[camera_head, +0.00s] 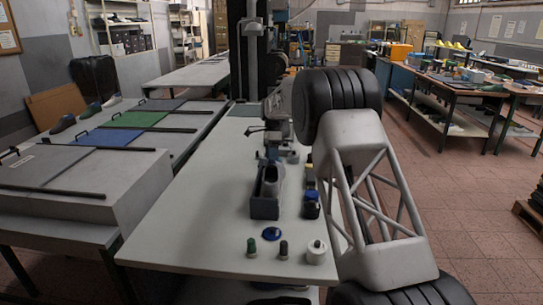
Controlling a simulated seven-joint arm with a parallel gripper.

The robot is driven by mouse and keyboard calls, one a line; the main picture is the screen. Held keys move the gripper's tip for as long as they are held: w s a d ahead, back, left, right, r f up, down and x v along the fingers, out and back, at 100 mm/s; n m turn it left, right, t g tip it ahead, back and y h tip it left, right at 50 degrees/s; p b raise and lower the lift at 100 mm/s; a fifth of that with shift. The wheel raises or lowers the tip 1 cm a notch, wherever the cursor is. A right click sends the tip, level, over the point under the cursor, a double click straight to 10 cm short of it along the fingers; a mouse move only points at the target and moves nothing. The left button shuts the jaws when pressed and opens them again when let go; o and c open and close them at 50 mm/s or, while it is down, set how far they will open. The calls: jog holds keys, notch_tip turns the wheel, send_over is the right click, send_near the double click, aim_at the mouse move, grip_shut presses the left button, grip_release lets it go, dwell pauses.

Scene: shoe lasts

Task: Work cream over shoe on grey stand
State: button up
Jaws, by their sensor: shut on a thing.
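A greyish shoe (269,174) rests toe up in or on a dark grey stand (265,208) in the middle of the light worktable. My gripper (271,155) is small in the picture, just beyond the shoe's far end. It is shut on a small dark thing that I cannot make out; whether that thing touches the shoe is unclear. A round blue tin or lid (271,234) lies on the table in front of the stand. I cannot tell whether cream is on the shoe.
A green-topped bottle (251,247), a dark bottle (283,248) and a white jar (316,250) stand near the table's front edge. Dark and blue items (311,203) stand right of the stand. The worktable (190,225) is clear on the left.

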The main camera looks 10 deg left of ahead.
jog(key=shift+w+d+f, duration=0.15)
jog(key=shift+w+f, duration=0.15)
jog(key=shift+w, duration=0.4)
jog(key=shift+w, duration=0.1)
jog(key=shift+w+d+f, duration=0.2)
jog(key=shift+w+f, duration=0.1)
jog(key=shift+w, duration=0.3)
jog(key=shift+f, duration=0.1)
jog(key=shift+w+d+f, duration=0.1)
jog(key=shift+w+f, duration=0.05)
jog(key=shift+w, duration=0.65)
jog(key=shift+w+d+f, duration=0.15)
jog(key=shift+w+f, duration=0.2)
jog(key=shift+w, duration=0.4)
